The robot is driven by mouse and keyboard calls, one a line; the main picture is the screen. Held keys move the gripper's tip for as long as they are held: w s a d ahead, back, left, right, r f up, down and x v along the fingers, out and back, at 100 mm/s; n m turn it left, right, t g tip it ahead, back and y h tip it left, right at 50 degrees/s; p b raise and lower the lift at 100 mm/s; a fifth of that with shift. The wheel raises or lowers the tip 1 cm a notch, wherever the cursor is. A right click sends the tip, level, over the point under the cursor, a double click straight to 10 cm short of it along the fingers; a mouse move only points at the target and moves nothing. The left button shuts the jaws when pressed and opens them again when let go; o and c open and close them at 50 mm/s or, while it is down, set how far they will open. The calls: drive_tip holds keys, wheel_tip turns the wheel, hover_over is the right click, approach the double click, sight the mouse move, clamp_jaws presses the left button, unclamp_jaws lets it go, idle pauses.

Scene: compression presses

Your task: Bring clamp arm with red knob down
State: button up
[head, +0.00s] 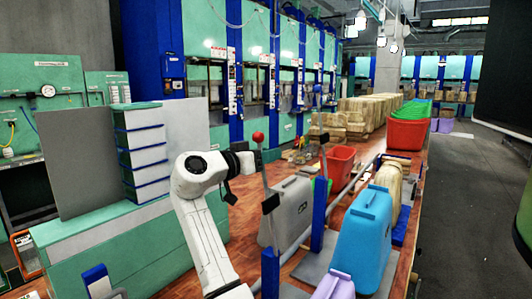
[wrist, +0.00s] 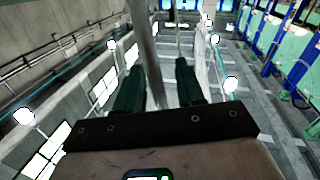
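The clamp arm (head: 264,178) stands upright in the head view, a thin grey rod with a red knob (head: 258,137) on top. A dark block sits lower on it. My gripper (head: 254,158) is at the rod just below the red knob. In the wrist view the two dark green fingers (wrist: 158,88) are spread apart. A grey rod (wrist: 143,42) passes between them, closer to the left finger, with a gap to the right finger. The red knob is not visible in the wrist view, and I cannot tell whether the rod touches a finger.
A grey case (head: 292,212), a blue case (head: 365,240) and a purple item (head: 335,286) are on the wooden table. Grey panels (head: 78,165) are left of my arm.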

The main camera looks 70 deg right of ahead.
clamp_jaws()
idle(0.4)
